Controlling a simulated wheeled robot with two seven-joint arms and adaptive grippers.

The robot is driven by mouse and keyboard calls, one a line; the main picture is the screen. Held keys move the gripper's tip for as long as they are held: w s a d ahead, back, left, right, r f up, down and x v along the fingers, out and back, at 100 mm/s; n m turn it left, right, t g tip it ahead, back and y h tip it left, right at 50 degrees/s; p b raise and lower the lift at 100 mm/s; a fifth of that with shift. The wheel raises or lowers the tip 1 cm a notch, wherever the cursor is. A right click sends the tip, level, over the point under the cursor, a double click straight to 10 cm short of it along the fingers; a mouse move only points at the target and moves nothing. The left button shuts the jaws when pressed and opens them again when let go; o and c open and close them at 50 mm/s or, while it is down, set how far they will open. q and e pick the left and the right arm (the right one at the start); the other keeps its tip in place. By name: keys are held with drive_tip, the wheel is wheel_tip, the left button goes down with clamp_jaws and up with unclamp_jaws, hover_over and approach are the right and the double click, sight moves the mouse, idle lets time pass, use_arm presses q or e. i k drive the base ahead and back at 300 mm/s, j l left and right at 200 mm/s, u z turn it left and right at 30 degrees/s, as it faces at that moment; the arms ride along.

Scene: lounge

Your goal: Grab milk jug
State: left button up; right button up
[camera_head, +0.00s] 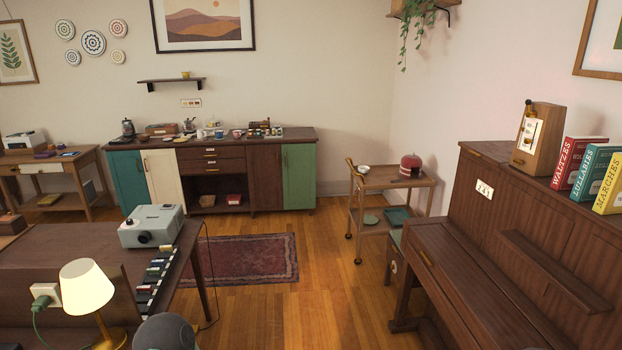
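I cannot pick out a milk jug for certain at this distance. Several small vessels and jars stand along the top of the long sideboard (262,146) at the back wall, among them a pale mug-like one (201,134). A small white vessel (364,169) stands at the left of the top shelf of the wooden trolley (385,180), with a red domed thing (410,165) to its right. Any of the small pale vessels could be the jug. Neither of my grippers shows in the view.
A dark table (70,252) with a grey projector (152,226) and a lit lamp (87,287) fills the near left. A piano (480,270) stands along the right. Open wood floor (335,270) and a red rug (245,262) lie between.

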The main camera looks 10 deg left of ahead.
sight(200, 135)
drive_tip(key=i+j+u, duration=0.1)
drive_tip(key=i+u, duration=0.15)
drive_tip(key=i, duration=0.75)
drive_tip(key=i+l+u, duration=0.2)
drive_tip(key=i, duration=0.8)
drive_tip(key=i+u, duration=0.15)
drive_tip(key=i, duration=1.9)
drive_tip(key=i+u, duration=0.1)
drive_tip(key=i, duration=0.45)
drive_tip(key=i+l+u, duration=0.15)
drive_tip(key=i, duration=0.4)
drive_tip(key=i+l+u, duration=0.1)
drive_tip(key=i, duration=0.5)
drive_tip(key=i+j+u, duration=0.15)
drive_tip(key=u, duration=0.25)
drive_tip(key=i+u, duration=0.6)
drive_tip(key=u, duration=0.15)
drive_tip(key=i+l+u, duration=0.15)
drive_tip(key=u, duration=0.25)
drive_tip(key=i+u, duration=0.25)
drive_tip(key=i, duration=1.35)
drive_tip(key=i+z, duration=0.35)
drive_tip(key=i+j+z, duration=0.25)
drive_tip(key=z, duration=0.15)
drive_tip(key=i+j+z, duration=0.35)
drive_tip(key=i+z, duration=0.1)
drive_tip(key=z, duration=2.15)
drive_tip(key=i+l, duration=0.05)
